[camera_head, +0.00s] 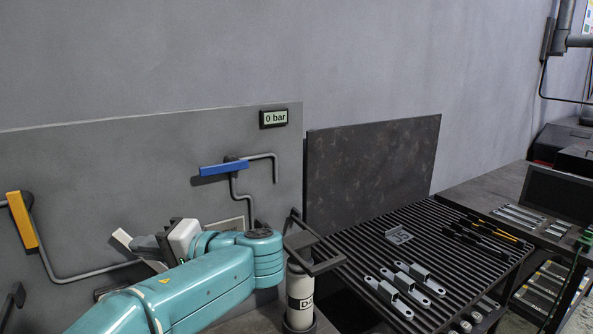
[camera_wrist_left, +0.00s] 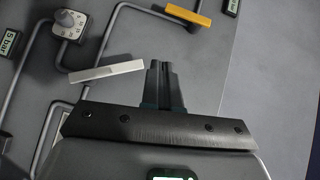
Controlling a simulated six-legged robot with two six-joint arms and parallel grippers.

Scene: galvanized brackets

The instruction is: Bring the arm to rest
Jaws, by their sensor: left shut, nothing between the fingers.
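My left arm (camera_head: 200,285), teal, reaches in from the bottom left of the head view. Its gripper (camera_head: 142,245) points left toward the grey panel, partly hidden by the wrist. In the left wrist view the dark fingers (camera_wrist_left: 165,80) are together with nothing between them. A white lever (camera_wrist_left: 107,72) lies just left of the fingertips in that view; whether they touch it, I cannot tell. The lever also shows in the head view (camera_head: 122,237) by the gripper. My right gripper is not in view.
The grey panel (camera_head: 100,150) carries pipes, an orange lever (camera_head: 22,220), a blue lever (camera_head: 224,169) and a display reading 0 bar (camera_head: 273,119). A labelled cylinder (camera_head: 300,295) stands right of my arm. A slatted table (camera_head: 360,245) holds metal brackets (camera_head: 403,285).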

